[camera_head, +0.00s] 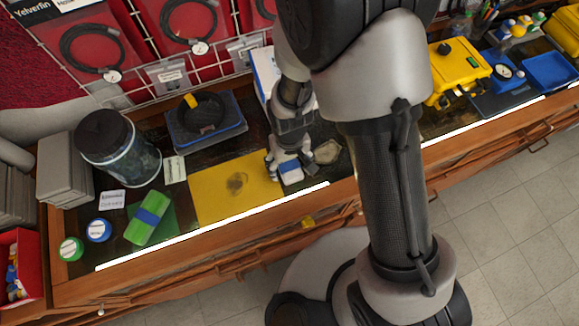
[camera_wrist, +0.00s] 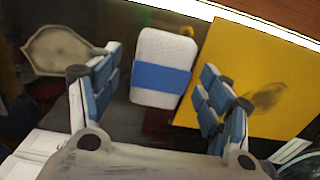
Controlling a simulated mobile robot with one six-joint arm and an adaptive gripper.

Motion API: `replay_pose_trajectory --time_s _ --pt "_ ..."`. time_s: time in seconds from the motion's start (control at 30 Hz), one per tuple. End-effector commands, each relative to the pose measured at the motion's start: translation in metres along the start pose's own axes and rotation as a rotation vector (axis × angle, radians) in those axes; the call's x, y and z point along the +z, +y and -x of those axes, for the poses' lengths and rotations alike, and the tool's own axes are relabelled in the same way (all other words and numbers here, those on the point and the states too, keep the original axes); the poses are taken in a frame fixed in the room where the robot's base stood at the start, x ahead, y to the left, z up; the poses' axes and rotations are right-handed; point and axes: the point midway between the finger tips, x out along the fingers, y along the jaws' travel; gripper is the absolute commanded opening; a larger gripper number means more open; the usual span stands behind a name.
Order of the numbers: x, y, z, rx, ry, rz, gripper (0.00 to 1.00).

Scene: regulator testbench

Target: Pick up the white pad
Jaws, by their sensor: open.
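The white pad (camera_wrist: 161,46) has a blue band around its middle and lies on the dark bench top. In the wrist view it lies ahead of and between the two fingers of my open gripper (camera_wrist: 157,95). In the head view the pad (camera_head: 291,173) shows at the tip of my gripper (camera_head: 288,166), which reaches down from above with a finger on each side. The lower part of the pad is clear; my gripper covers the rest.
A yellow mat (camera_head: 215,190) with a dark stain lies just left of the pad in the head view. A beige dish-like piece (camera_head: 327,152) lies close on the right.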

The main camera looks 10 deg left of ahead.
Motion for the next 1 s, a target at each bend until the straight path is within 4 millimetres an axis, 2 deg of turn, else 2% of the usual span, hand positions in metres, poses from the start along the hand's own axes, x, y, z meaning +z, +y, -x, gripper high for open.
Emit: replay_pose_trajectory --time_s 0.1,0.8,1.0 --pt "-0.0003 0.0 0.0007 0.0 0.001 0.0 0.72" --pt "-0.0002 0.0 0.0009 0.0 0.001 0.0 0.25" --pt "-0.0002 0.0 0.0009 0.0 0.001 0.0 0.24"
